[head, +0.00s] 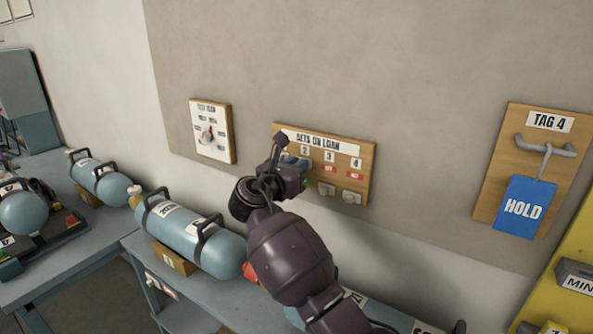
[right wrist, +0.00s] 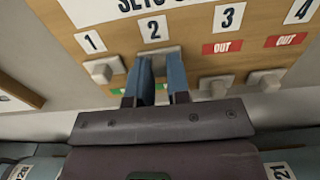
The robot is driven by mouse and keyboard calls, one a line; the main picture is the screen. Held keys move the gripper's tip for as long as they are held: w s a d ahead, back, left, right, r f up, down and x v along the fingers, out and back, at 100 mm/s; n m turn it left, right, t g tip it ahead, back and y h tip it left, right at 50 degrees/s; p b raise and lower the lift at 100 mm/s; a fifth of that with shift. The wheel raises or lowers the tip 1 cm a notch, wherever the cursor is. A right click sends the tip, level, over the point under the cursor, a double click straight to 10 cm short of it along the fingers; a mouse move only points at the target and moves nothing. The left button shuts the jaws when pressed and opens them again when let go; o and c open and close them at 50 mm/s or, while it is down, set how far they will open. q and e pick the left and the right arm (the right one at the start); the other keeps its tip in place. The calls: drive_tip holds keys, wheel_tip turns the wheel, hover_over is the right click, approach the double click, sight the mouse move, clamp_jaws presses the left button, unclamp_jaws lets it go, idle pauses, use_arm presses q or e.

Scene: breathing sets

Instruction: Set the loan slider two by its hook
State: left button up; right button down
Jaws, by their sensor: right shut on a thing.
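The wooden SETS ON LOAN board (head: 368,181) is on the wall; its lower part fills the top of the right wrist view (right wrist: 200,62). My right gripper (head: 287,162) is at the board under number 2. In the right wrist view its two blue fingers (right wrist: 161,75) are shut on slider two (right wrist: 158,51), a pale knob just below the 2 label. Slider two sits higher than sliders three (right wrist: 216,85) and four (right wrist: 265,80). A bit of green shows below slider two. The fingers hide much of the knob. My left gripper is not in view.
Slider one (right wrist: 104,70) is also high, with green below. Red OUT labels show above sliders three and four. A blue HOLD tag (head: 523,208) hangs on the TAG 4 hook (head: 545,146). Cylinders (head: 190,235) lie on the bench below. A dial board (head: 211,130) is left.

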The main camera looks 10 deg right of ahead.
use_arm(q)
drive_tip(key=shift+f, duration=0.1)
use_arm(e)
drive_tip(key=shift+r, duration=0.35)
drive_tip(key=c, duration=1.1)
unclamp_jaws()
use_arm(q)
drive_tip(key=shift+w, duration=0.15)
use_arm(e)
drive_tip(key=shift+f, duration=0.1)
drive_tip(key=shift+f, duration=0.1)
